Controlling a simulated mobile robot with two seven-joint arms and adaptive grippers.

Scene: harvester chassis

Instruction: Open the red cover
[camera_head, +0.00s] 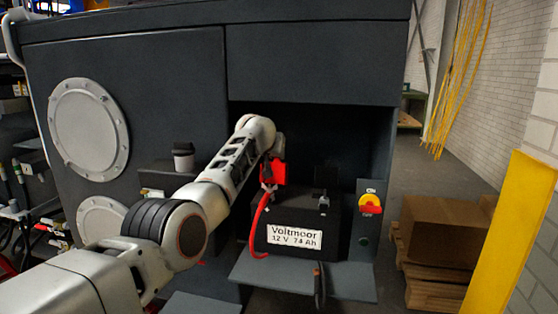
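The red cover (277,172) sits at the left top of the black battery (296,222) labelled "Voltmoor 12 V 74 Ah". A red cable (257,228) runs down from it along the battery's left side. My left arm reaches in from the lower left. Its wrist is just above and left of the red cover. My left gripper (274,155) is at the cover, mostly hidden behind the wrist. I cannot tell whether its fingers touch the cover or how far apart they are. My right gripper is not in view.
The battery stands on a grey shelf (300,279) inside a dark recess of the chassis (130,55). A red and yellow switch (370,204) is on the right wall. A black cap-like part (326,178) is at the battery's right top. Cardboard boxes (440,232) stand at right.

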